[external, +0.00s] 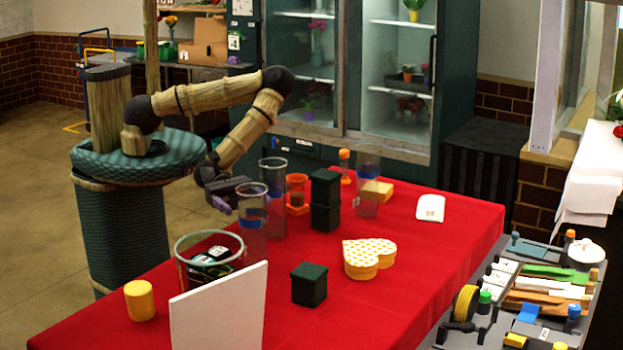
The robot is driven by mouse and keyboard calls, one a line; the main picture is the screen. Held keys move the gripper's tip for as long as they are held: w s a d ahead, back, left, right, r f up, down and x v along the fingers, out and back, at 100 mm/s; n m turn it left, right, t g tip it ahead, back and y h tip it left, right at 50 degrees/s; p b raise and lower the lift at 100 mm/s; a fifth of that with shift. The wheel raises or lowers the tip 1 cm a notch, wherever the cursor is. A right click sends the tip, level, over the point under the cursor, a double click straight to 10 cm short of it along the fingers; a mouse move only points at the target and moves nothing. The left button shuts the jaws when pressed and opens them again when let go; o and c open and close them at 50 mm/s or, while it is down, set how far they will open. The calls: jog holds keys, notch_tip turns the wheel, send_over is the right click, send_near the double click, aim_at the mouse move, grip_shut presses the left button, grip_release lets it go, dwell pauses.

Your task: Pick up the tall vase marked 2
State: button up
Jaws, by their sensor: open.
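Three tall clear glass vases with blue bands stand upright on the red table. One is at the front (252,222), one just behind it (272,172), and one farther right at the back (367,182). I cannot read any number on them, so I cannot tell which is marked 2. My gripper (228,202) is open and empty, just left of the front vase at about its upper half. The picture does not show whether it touches the glass.
Dark green boxes (325,188) are stacked right of the vases, with an orange item (297,195) between. A wide glass container (183,262), white panel (222,312), yellow cylinder (140,300), green box (309,285) and heart box (360,262) stand nearer.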

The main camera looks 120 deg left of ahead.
aim_at(259, 214)
jog(key=shift+w+d, duration=0.1)
jog(key=shift+w, duration=0.05)
jog(key=shift+w+d+r+p, duration=0.1)
jog(key=shift+w+d+p, duration=0.05)
jog(key=shift+w+p, duration=0.4)
jog(key=x, duration=0.1)
jog(key=p+x, duration=0.1)
jog(key=x, duration=0.2)
jog(key=shift+f+p, duration=0.3)
jog(key=shift+p, duration=0.1)
grip_shut()
